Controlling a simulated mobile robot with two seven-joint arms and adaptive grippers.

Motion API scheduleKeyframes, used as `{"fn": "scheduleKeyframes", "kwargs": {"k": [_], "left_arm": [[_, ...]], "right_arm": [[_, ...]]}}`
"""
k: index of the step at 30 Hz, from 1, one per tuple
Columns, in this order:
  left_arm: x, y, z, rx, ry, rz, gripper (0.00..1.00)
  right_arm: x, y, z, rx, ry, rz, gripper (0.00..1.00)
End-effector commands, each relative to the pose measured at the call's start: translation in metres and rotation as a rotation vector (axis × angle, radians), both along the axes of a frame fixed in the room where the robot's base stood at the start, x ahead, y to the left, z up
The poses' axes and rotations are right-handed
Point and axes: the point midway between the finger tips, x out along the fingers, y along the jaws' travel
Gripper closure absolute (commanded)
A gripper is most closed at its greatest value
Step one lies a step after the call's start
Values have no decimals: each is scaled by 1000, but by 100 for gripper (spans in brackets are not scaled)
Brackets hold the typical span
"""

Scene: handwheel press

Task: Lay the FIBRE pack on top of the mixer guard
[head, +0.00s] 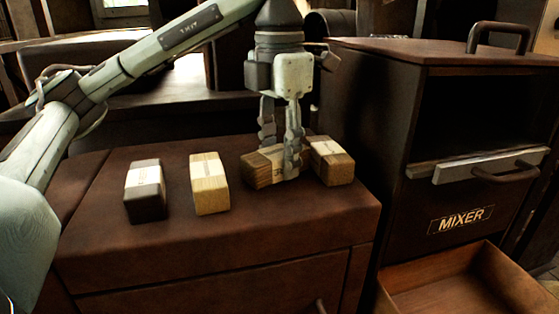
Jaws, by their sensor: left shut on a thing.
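My left gripper (280,168) points straight down, shut on a brown wooden pack (257,172) with a pale label band. The pack is at the level of the brown cabinet top; I cannot tell whether it still touches it. Its label is partly hidden by the fingers, so I cannot read whether it is FIBRE. The dark brown machine marked MIXER (461,219) stands to the right of the gripper. It has a flat top (410,48), an open front and a pale metal bar (470,167) across it. I cannot tell which part is the guard. My right gripper is out of view.
On the cabinet top (250,228) stand a dark pack (146,205), a light wooden pack (209,190) and another brown pack (332,162) close right of the held one. A dark handle (497,36) rises from the machine's top. An open drawer (470,285) juts out below.

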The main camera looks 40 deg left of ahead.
Motion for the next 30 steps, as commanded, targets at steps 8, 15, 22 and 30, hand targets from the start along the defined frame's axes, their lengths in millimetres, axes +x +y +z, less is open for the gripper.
{"fn": "scheduleKeyframes", "kwargs": {"k": [8, 15, 22, 30], "left_arm": [[0, 0, -1, 0, -1, 0, 93], [0, 0, -4, 0, -1, 0, 57], [0, 0, -4, 0, -1, 0, 42], [0, 0, 1, 0, -1, 1, 42]], "right_arm": [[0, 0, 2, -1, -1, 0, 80], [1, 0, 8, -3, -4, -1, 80], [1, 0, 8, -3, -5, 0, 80], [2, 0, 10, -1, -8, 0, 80]]}}
